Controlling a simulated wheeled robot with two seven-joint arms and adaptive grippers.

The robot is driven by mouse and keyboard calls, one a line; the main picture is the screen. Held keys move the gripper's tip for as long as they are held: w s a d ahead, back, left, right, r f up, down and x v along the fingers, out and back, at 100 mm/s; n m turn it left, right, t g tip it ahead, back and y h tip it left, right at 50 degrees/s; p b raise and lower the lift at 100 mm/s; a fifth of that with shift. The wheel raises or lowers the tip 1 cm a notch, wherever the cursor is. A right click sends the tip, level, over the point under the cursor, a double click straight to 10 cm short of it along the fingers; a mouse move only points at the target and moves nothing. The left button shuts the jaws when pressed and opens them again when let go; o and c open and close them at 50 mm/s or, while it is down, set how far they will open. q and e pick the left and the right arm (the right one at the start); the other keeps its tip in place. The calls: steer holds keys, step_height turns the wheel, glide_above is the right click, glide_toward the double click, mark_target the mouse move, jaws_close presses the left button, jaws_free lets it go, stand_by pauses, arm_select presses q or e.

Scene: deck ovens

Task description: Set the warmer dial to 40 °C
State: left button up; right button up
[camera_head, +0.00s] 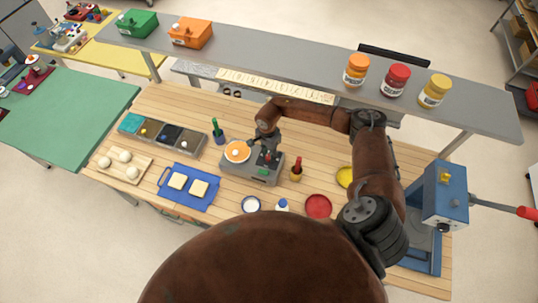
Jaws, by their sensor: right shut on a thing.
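The warmer (262,179) is a small grey unit on the wooden bench, with a round orange-topped plate (237,151) on its left side. My right arm reaches over from the right, and my right gripper (266,153) points down at the warmer's control side, right of the plate. It is shut on the dial, which is mostly hidden by the fingers. The dial's setting and scale are too small to read. Small red parts show beside the fingers. My left gripper is not in view.
A blue tray (188,203) with pale slabs and a board of dough balls (126,151) lie left. A green-handled holder (218,137) and a red-topped bottle (296,172) flank the warmer. A red dish (318,206) and a blue press (443,192) stand right. A grey shelf (270,57) runs behind.

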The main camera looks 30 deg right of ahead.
steer(key=m+b, duration=0.3)
steer(key=m, duration=0.1)
steer(key=shift+f, duration=0.1)
steer(key=m+b, duration=0.2)
steer(key=m, duration=0.1)
steer(key=shift+m+b, duration=0.6)
steer(key=shift+m, duration=0.7)
steer(key=o, duration=1.2)
steer(key=shift+c, duration=0.2)
